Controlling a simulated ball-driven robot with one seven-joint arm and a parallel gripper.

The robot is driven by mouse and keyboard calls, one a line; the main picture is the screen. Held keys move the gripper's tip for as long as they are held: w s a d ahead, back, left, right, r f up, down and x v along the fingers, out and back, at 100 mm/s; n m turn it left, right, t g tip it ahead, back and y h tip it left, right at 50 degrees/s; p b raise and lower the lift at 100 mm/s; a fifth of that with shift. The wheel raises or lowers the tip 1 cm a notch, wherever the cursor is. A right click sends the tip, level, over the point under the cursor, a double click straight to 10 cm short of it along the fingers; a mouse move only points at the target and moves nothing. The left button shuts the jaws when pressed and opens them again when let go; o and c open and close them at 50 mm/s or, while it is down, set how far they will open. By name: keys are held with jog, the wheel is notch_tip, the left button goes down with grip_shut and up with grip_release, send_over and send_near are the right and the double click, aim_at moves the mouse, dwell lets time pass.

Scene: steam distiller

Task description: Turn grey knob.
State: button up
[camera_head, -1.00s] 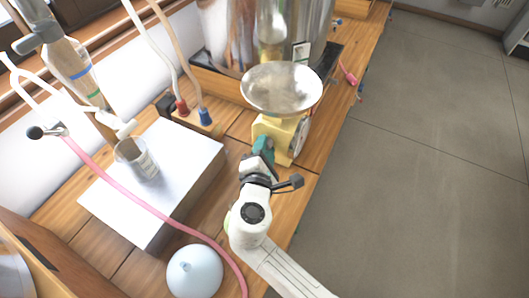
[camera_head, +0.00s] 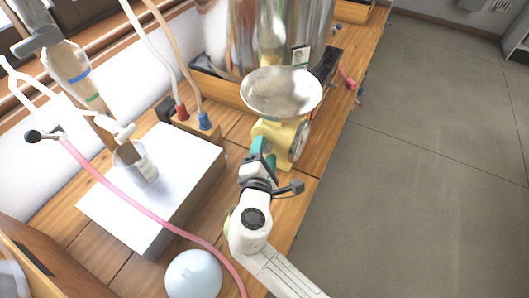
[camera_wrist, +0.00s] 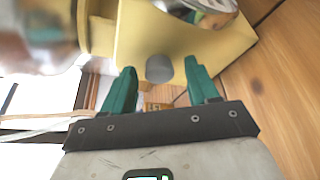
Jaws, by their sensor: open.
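The grey knob (camera_wrist: 159,68) is a round disc on the flat side of the yellow kitchen scale (camera_wrist: 128,35). In the wrist view it shows in the gap between my two green fingertips, and a gap seems to remain on each side. In the head view the yellow scale (camera_head: 284,138) carries a shiny metal pan (camera_head: 281,92), and the knob is hidden there. My gripper (camera_head: 263,152) is open and empty, close in front of the scale's near side. I cannot tell whether the fingertips are level with the knob.
A white-topped block (camera_head: 165,190) with a beaker (camera_head: 136,163) on it stands to the left. A pink hose (camera_head: 150,212) crosses it. A pale dome (camera_head: 194,274) sits near the front. A large metal vessel (camera_head: 270,40) stands behind the scale. The floor (camera_head: 430,170) at right is clear.

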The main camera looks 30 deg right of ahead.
notch_tip(320, 180, up, 3)
jog(key=shift+r+p, duration=0.1)
jog(key=shift+p, duration=0.25)
jog(key=s+r, duration=0.9)
jog(key=s, duration=0.5)
jog(key=shift+r+p, duration=0.35)
jog(key=shift+r, duration=0.05)
